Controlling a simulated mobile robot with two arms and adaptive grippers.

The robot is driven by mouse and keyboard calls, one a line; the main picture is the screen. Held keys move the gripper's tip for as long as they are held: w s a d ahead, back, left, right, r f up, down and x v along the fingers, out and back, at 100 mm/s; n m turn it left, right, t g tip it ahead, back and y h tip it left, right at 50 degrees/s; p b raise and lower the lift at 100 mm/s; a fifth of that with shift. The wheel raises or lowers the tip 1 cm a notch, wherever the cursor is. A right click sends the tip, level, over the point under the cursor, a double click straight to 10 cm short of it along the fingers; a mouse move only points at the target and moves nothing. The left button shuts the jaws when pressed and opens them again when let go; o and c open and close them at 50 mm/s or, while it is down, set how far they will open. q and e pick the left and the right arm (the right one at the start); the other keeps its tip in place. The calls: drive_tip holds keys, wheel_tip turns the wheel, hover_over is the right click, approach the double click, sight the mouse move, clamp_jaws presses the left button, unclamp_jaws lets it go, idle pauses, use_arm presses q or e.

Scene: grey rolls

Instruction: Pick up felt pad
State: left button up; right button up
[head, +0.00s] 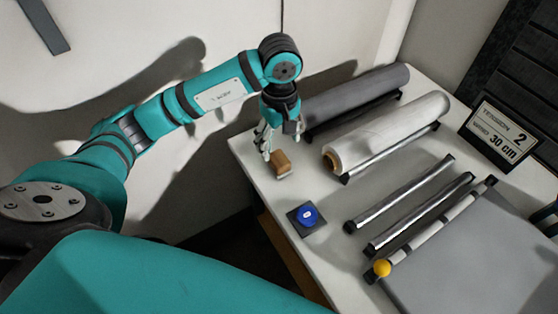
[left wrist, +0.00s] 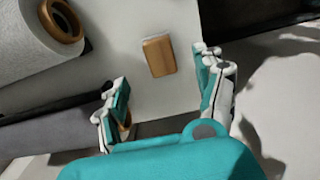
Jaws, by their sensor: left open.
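A small brown block (head: 281,165), which I take to be the felt pad, sits on the white table near its left edge. It also shows in the left wrist view (left wrist: 159,56), lying apart from both fingers. My left gripper (head: 281,146) is open just above and behind the block in the head view. In the left wrist view its two fingers (left wrist: 163,90) are spread wide with nothing between the tips. My right gripper is not in view.
A grey roll (head: 355,97) and a white roll (head: 390,132) lie on holders beside the gripper. A blue round knob (head: 308,215) on a dark square base stands nearer. Metal bars (head: 400,195), a grey board (head: 480,260) and a sign (head: 497,132) are farther right.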

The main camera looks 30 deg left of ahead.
sight(279, 158)
use_arm(q)
wheel_tip(279, 158, down, 3)
drive_tip(key=shift+r, duration=0.1)
wheel_tip(279, 158, down, 4)
drive_tip(key=shift+a+f+p, duration=0.1)
drive_tip(key=shift+p, duration=0.7)
drive_tip(key=shift+f, duration=0.6)
drive_tip(key=c, duration=1.3)
